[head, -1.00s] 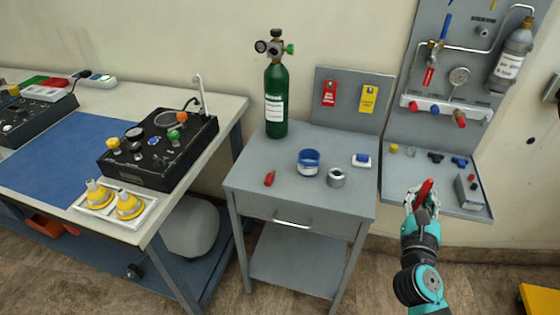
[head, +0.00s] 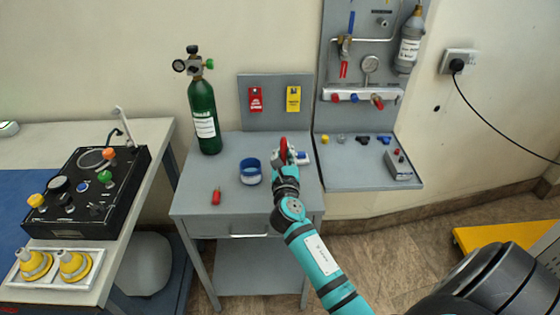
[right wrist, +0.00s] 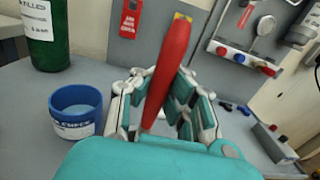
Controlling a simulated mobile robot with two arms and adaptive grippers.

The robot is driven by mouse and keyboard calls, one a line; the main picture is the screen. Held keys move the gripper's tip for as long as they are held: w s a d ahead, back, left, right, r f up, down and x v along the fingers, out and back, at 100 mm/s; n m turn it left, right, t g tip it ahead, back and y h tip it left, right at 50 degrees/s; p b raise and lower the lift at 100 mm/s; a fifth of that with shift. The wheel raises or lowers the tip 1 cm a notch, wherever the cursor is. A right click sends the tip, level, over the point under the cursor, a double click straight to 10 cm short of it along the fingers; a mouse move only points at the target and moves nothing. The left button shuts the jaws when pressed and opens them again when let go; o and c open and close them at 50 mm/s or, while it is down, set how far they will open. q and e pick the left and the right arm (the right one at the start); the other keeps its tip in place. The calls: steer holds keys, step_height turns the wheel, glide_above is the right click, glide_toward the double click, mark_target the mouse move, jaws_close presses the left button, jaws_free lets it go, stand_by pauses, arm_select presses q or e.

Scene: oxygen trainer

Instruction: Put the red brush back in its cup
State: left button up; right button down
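My right gripper (head: 285,162) is shut on the red brush (head: 283,148) above the right part of the grey cart top. In the right wrist view the red brush (right wrist: 168,70) stands up, slightly tilted, between the fingers (right wrist: 160,105). A blue cup with a white label (head: 250,172) stands on the cart left of the gripper, apart from the brush; it also shows in the right wrist view (right wrist: 76,112). The grey round cup seen earlier beside it is hidden behind my gripper and arm. My left gripper is not in view.
The grey cart (head: 188,205) also carries a green cylinder (head: 203,118), a small red item (head: 216,196) and a blue-and-white item (head: 302,158). A panel with pipes and valves (head: 330,60) rises behind on the right.

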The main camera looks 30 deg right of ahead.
steer(key=f, duration=0.1)
steer(key=w+f+b, duration=0.1)
steer(key=f, duration=0.1)
steer(key=shift+w, duration=0.1)
steer(key=shift+f+b, duration=0.3)
steer(key=shift+f, duration=0.05)
steer(key=shift+f, duration=0.15)
steer(key=c, duration=1.5)
jaws_free()
